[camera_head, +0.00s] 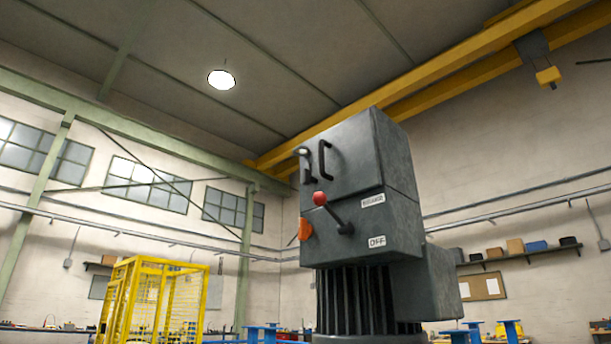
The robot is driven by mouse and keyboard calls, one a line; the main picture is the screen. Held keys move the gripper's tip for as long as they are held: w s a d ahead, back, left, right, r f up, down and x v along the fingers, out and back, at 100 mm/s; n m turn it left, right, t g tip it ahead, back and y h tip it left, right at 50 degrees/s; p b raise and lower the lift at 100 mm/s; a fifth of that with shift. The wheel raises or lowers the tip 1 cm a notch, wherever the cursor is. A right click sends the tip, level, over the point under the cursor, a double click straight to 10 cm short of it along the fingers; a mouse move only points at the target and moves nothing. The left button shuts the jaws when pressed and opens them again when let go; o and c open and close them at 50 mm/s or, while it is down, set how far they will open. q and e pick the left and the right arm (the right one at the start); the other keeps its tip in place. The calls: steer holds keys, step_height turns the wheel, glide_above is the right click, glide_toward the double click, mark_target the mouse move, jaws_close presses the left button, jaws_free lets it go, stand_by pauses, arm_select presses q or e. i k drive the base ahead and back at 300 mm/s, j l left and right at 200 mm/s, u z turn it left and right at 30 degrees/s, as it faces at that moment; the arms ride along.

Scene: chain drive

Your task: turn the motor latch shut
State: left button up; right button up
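A dark grey motor housing (385,240) stands right of centre in the head view, above a ribbed, finned lower body (352,300). On its front face is a black lever (335,213) with a red ball knob (320,198) at its upper-left end. An orange part (305,229) sits at the left edge of the same face. A black curved handle (325,162) and a smaller pale-tipped part (304,160) are on the upper section. I cannot tell which of these is the latch, or whether it is shut. Neither of my grippers is in view.
Two small labels are on the housing; the lower reads "OFF" (377,241). A yellow mesh cage (150,297) stands at the lower left. Blue stands (473,327) show low at the right. A yellow overhead crane beam (430,75) crosses above. The floor is out of view.

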mark_target(307, 178)
steer(key=i+j, duration=0.15)
steer(key=j, duration=0.2)
steer(key=i+j, duration=0.35)
steer(key=j, duration=0.3)
steer(key=i+j, duration=0.2)
steer(key=j, duration=0.15)
steer(key=k+u, duration=0.05)
